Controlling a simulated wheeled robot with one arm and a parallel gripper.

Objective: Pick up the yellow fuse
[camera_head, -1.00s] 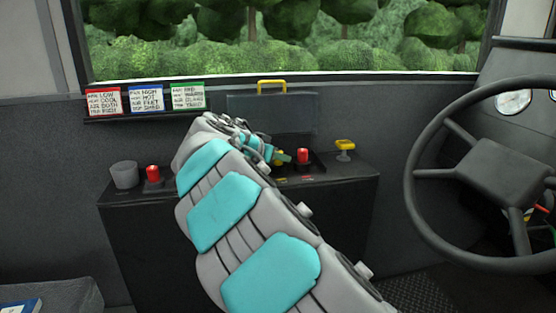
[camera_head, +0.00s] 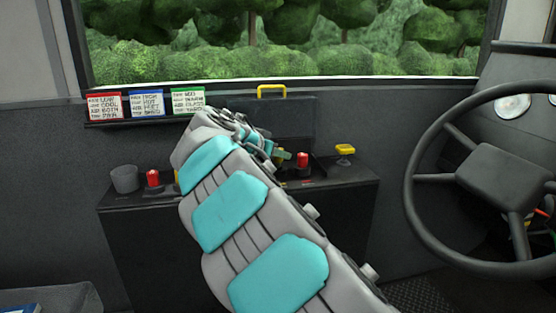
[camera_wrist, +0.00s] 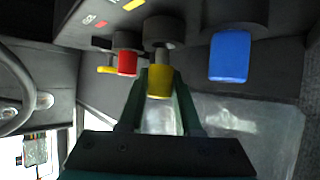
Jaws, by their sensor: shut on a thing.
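The yellow fuse (camera_wrist: 160,84) is between the two fingers of my gripper (camera_wrist: 161,77) in the wrist view. The gripper is shut on it. A short grey stem shows between the yellow body and the dark round socket (camera_wrist: 158,31); I cannot tell whether the fuse is still seated. In the head view my gripper (camera_head: 280,156) is at the console, just left of a red fuse (camera_head: 302,159), and the held fuse is mostly hidden there by the gripper and arm.
In the wrist view a red fuse (camera_wrist: 127,62) stands close on one side and a blue fuse (camera_wrist: 229,56) on the other. A yellow-topped lever (camera_head: 345,149), a grey cup (camera_head: 124,178) and another red fuse (camera_head: 153,178) stand on the console. A steering wheel (camera_head: 500,175) is at right.

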